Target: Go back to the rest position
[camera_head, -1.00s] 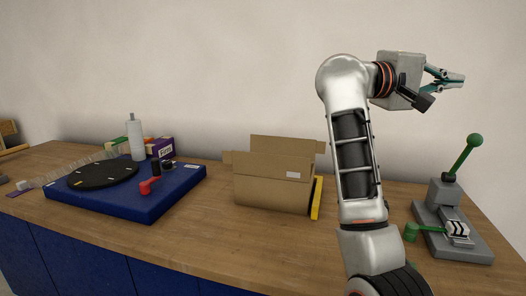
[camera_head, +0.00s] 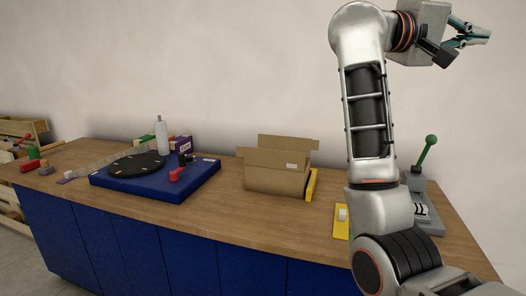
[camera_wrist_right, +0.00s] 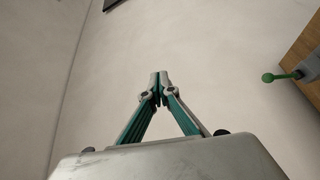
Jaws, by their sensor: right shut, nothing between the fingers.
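My right gripper (camera_head: 484,36) is raised high above the right end of the bench, in front of the bare wall. Its fingers point to the right in the head view. In the right wrist view the fingertips (camera_wrist_right: 160,78) meet, with nothing between them. My right arm stands upright in the head view and hides part of the bench's right side. My left gripper does not show in either view.
The wooden bench (camera_head: 225,220) carries a blue base with a black disc (camera_head: 137,163), a white bottle (camera_head: 162,135), an open cardboard box (camera_head: 272,178), and a grey press with a green-knobbed lever (camera_head: 427,150). A yellow item (camera_head: 341,222) lies partly behind my arm. Free air surrounds the gripper.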

